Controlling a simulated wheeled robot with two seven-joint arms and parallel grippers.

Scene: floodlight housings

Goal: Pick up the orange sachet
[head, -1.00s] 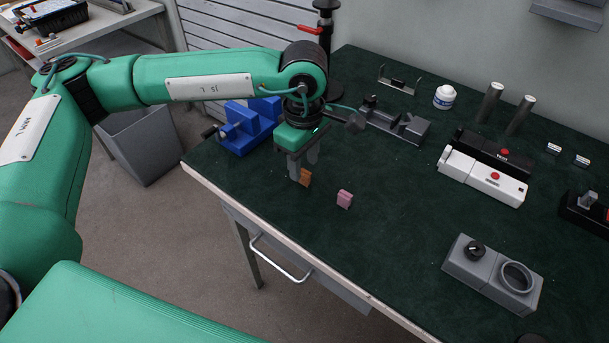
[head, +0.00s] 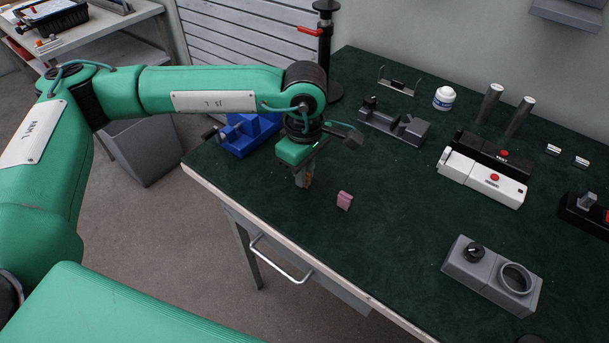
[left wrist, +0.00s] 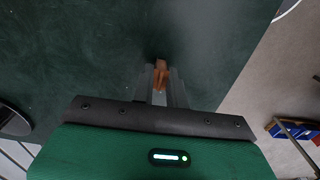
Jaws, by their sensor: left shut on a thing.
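The orange sachet (left wrist: 160,76) is between the two fingers of my left gripper (left wrist: 161,90) in the left wrist view. In the head view the left gripper (head: 303,180) points down at the table near its front left edge. A small orange strip of the sachet (head: 309,181) shows beside the fingers; the rest is hidden behind them. The fingers are shut on the sachet. I cannot tell whether the sachet still touches the table. My right gripper is not in view.
A pink sachet (head: 345,200) stands just right of the gripper. A blue vise (head: 245,135) is behind it on the left, and a grey fixture (head: 395,124) is behind on the right. A grey control box (head: 492,273) stands at front right. The green tabletop (head: 390,220) between is clear.

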